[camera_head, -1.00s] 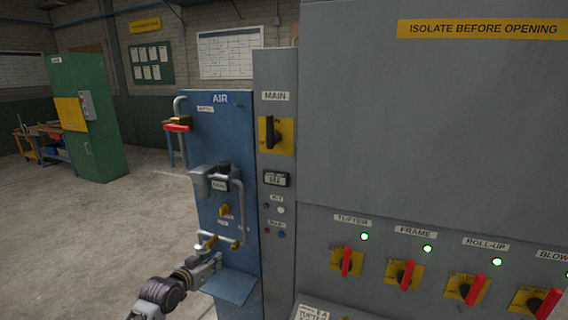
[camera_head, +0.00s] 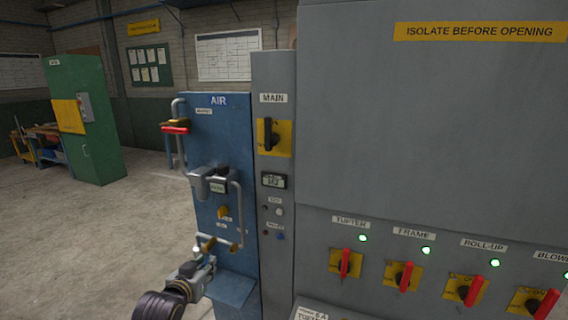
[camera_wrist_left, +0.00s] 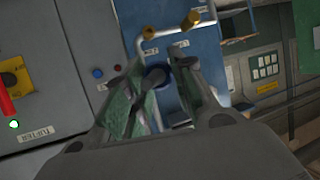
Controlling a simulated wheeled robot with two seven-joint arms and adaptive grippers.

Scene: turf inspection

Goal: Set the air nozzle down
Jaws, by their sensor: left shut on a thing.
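My left gripper (camera_head: 208,262) is low in front of the blue air panel (camera_head: 225,135), beside the small blue shelf (camera_head: 232,290) at the panel's foot. In the left wrist view the gripper (camera_wrist_left: 160,88) is shut on the air nozzle (camera_wrist_left: 155,77), a small dark piece with a blue round part between the fingers. The fingers hide part of it, and the head view does not show it clearly. I cannot tell whether it touches the shelf. My right gripper is not in view.
The pipe with brass valves (camera_head: 222,245) runs just above the gripper. The grey cabinet (camera_head: 400,110) with red-handled switches (camera_head: 345,262) stands to the right. Open floor (camera_head: 90,240) lies to the left. A green cabinet (camera_head: 95,140) stands farther back.

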